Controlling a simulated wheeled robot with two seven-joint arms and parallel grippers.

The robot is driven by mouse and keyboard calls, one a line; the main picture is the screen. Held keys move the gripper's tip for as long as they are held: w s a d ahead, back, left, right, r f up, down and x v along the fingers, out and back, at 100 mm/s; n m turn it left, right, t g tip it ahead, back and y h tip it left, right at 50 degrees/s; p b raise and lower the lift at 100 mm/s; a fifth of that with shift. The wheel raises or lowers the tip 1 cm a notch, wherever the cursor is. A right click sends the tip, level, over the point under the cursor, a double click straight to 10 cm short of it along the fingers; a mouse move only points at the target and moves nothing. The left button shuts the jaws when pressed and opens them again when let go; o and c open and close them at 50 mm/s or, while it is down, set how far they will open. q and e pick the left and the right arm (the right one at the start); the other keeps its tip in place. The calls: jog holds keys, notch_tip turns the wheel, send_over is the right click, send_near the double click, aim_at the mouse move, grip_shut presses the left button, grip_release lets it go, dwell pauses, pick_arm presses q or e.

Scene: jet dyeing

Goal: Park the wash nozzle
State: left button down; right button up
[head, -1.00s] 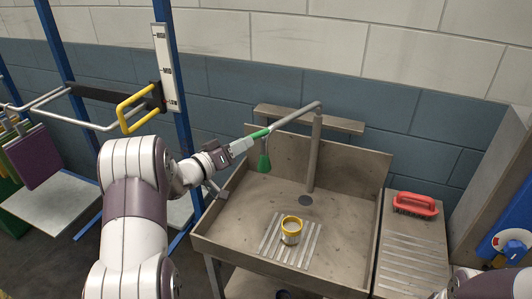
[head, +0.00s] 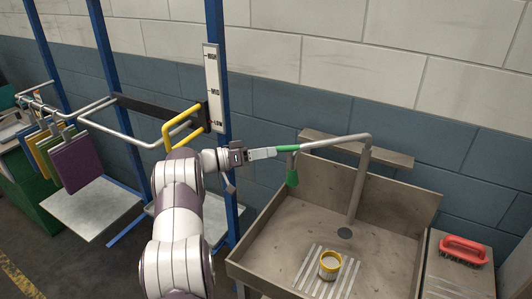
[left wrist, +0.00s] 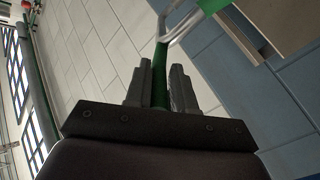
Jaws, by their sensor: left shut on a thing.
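The wash nozzle (head: 292,177) is a green head hanging near the end of a grey swing spout (head: 335,141), above the sink's left back side. A green sleeve on the spout lies beside it. My left gripper (head: 268,153) is shut on the green end of the spout, left of the hanging head. In the left wrist view, a green bar (left wrist: 160,88) sits between my two dark fingers, with the grey pipe beyond. The yellow hook-shaped bracket (head: 183,127) is on the blue post, left of my gripper. My right gripper is out of view.
The steel sink (head: 287,228) holds a yellow-rimmed cup (head: 330,264) on a ribbed patch. A red brush (head: 464,250) lies on the side counter. A blue post with a level scale (head: 213,88) stands close behind my left arm. Coloured panels (head: 75,165) hang at left.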

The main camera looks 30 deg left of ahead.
pick_arm(q)
jog(key=shift+w+a+r, duration=0.1)
jog(key=shift+r, duration=0.3)
jog(key=c, duration=1)
grip_release()
jog(key=shift+o, duration=0.2)
jog(key=shift+w+a+f, duration=0.2)
jog(key=shift+w+f, duration=0.1)
jog(key=shift+f, duration=0.1)
jog(key=shift+s, duration=0.2)
jog(key=b+v, duration=0.3)
jog(key=v, duration=0.9)
jog(key=shift+a+b, duration=0.15)
jog(key=shift+b, duration=0.2)
jog(key=shift+s, duration=0.1)
